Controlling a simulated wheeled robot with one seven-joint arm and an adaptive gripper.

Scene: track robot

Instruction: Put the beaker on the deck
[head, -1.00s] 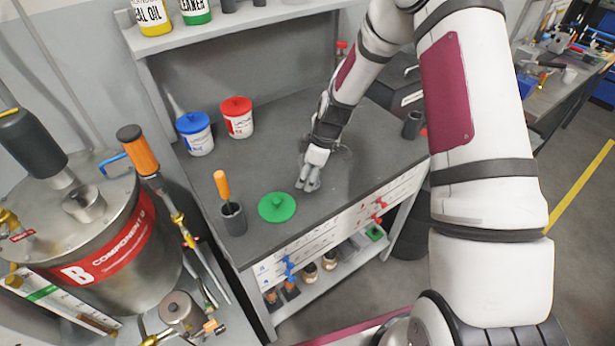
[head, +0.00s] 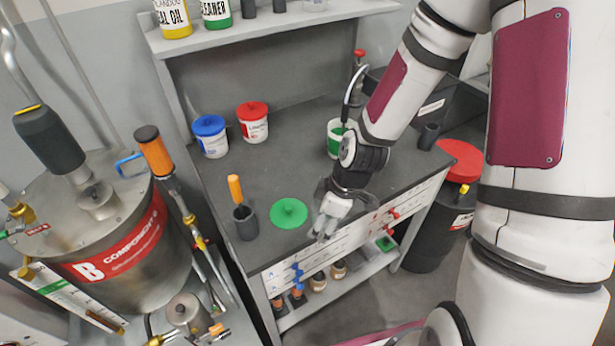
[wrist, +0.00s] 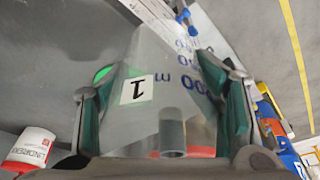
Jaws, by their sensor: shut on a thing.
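A clear beaker (wrist: 148,62) with a label reading 1 and blue markings fills the middle of the wrist view. My gripper (wrist: 165,108) is shut on it, with one green-padded finger on each side. In the head view my gripper (head: 326,226) hangs at the front edge of the grey bench top (head: 280,178), right of a green lid (head: 289,212). The beaker is hard to make out there. I cannot tell which surface is the deck.
A dark cup with an orange-handled tool (head: 245,222) stands near the bench's front left. Blue-lidded (head: 211,137) and red-lidded (head: 253,123) tubs stand behind. A green-and-white container (head: 335,138) is beside my arm. A large steel tank (head: 110,235) stands at left.

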